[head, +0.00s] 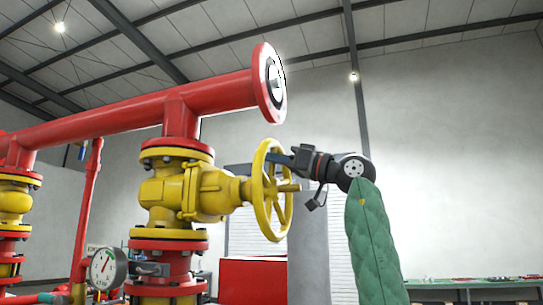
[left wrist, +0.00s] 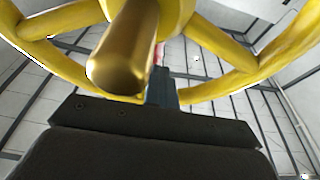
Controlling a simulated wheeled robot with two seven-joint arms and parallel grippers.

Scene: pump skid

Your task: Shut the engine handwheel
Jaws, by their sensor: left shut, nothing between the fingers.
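The yellow handwheel (head: 271,190) stands upright on the right side of the yellow valve body (head: 178,192). Its stem (head: 290,188) points right, and the stem end (left wrist: 122,62) is close in the left wrist view. My left gripper (head: 278,158) is at the wheel's upper part, its arm rising from the lower right in a green sleeve. In the left wrist view its shut fingers (left wrist: 161,88) reach in between two spokes beside the rim. They hold nothing; I cannot tell whether they touch the wheel. My right gripper is in neither view.
A red pipe with a flange (head: 270,84) runs above the wheel. A pressure gauge (head: 104,268) is at lower left. A red box (head: 250,280) and a grey pillar (head: 308,250) stand behind the wheel.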

